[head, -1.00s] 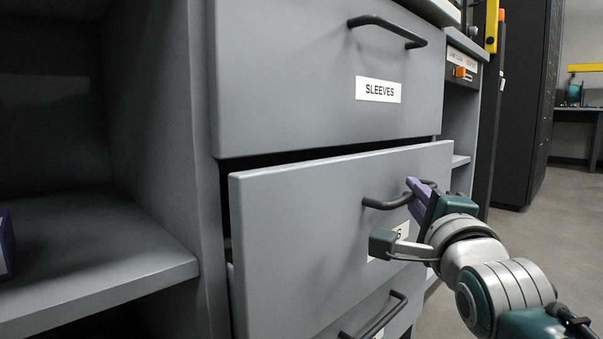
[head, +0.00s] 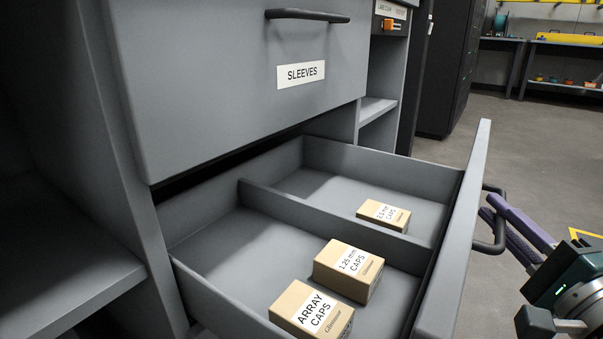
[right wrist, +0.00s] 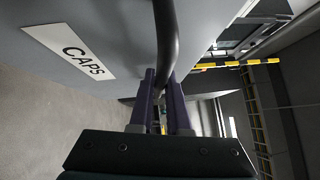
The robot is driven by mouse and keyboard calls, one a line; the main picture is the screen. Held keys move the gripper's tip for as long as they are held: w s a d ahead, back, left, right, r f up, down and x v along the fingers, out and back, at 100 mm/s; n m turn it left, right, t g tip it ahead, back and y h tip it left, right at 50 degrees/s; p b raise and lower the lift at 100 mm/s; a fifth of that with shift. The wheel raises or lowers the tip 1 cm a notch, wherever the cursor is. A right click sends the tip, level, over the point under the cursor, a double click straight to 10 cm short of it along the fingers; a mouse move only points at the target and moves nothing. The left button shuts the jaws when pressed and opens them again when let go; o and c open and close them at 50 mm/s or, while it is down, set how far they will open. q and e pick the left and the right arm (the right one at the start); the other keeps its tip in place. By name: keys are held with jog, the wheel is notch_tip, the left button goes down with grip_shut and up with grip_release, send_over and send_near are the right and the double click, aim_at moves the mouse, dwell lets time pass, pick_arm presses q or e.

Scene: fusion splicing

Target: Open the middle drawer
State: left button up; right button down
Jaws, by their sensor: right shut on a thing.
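The middle drawer (head: 453,235) stands far out from the grey cabinet, and its inside shows in the head view. Its dark bar handle (head: 497,222) is on the outer face at the right. My right gripper (head: 502,225) is shut on this handle. In the right wrist view the purple fingers (right wrist: 160,98) are on either side of the handle bar (right wrist: 166,40), beside a label reading CAPS (right wrist: 70,50). My left gripper is in neither view.
A divider (head: 330,225) splits the drawer. Small boxes lie inside: ARRAY CAPS (head: 312,312), 1.25 mm CAPS (head: 349,270) and 2.5 mm CAPS (head: 384,215). The SLEEVES drawer (head: 220,100) above is shut. Open floor (head: 530,150) lies to the right.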

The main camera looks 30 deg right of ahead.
jog(key=shift+s+d+r, duration=0.1)
jog(key=shift+s+d, duration=0.25)
jog(key=shift+s, duration=0.5)
jog(key=c, duration=0.9)
grip_release()
jog(key=p+v, duration=0.2)
jog(key=v, duration=0.8)
jog(key=shift+p, duration=0.3)
